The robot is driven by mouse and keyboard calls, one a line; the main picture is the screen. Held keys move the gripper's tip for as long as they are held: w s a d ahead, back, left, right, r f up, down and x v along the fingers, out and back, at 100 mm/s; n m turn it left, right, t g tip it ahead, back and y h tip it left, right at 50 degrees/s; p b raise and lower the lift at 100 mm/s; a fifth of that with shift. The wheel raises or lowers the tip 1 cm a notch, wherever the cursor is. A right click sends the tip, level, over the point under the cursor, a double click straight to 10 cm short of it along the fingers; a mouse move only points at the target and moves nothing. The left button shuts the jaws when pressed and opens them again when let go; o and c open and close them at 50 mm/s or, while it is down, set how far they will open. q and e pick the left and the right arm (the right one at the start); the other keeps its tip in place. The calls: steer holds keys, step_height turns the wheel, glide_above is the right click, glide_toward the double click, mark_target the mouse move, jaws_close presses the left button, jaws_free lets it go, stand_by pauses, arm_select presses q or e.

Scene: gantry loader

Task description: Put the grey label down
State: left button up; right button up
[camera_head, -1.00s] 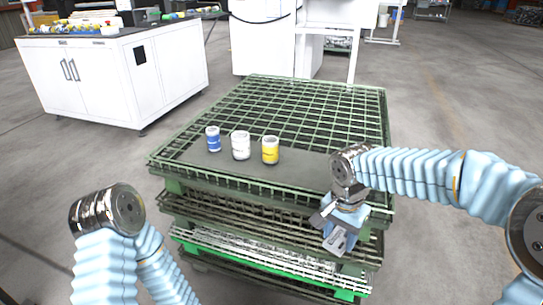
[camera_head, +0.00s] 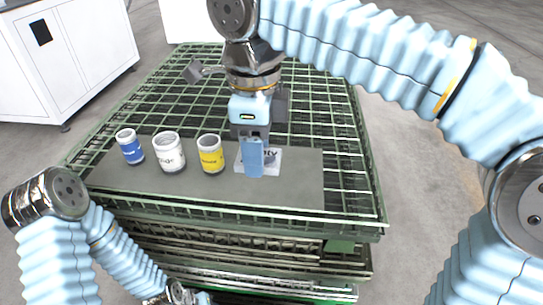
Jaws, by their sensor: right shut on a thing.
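My right gripper (camera_head: 253,158) points down over the right half of the dark grey mat, right of the yellow can. It is shut on the grey label (camera_head: 271,163), a flat pale plate with dark lettering, partly hidden behind the blue finger. The label is low and looks level at the mat's surface; I cannot tell whether it touches. My left arm is at the lower left; its wrist reaches the bottom edge and its fingers are out of view.
A blue-and-white can (camera_head: 130,147), a white can (camera_head: 169,153) and a yellow can (camera_head: 210,154) stand in a row on the mat (camera_head: 300,190). The mat lies on a green wire-mesh pallet stack (camera_head: 345,150). A white cabinet (camera_head: 85,50) stands back left.

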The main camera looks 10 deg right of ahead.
steer(key=w+d+f, duration=0.3)
steer(key=w+d, duration=0.2)
steer(key=b, duration=0.2)
glide_above(297, 174)
steer(key=f, duration=0.5)
steer(key=shift+s+a+f, duration=0.25)
steer(key=shift+s+a, duration=0.1)
steer(key=shift+a, duration=0.05)
steer(key=shift+w+d+f, duration=0.25)
steer(key=shift+w+f, duration=0.05)
steer(key=shift+f, duration=0.15)
steer(key=shift+w+d+f, duration=0.1)
steer(key=shift+f, duration=1.55)
steer(key=shift+f+b, duration=0.2)
steer(key=shift+b, duration=0.15)
steer(key=o, duration=1)
steer(key=shift+r, duration=0.1)
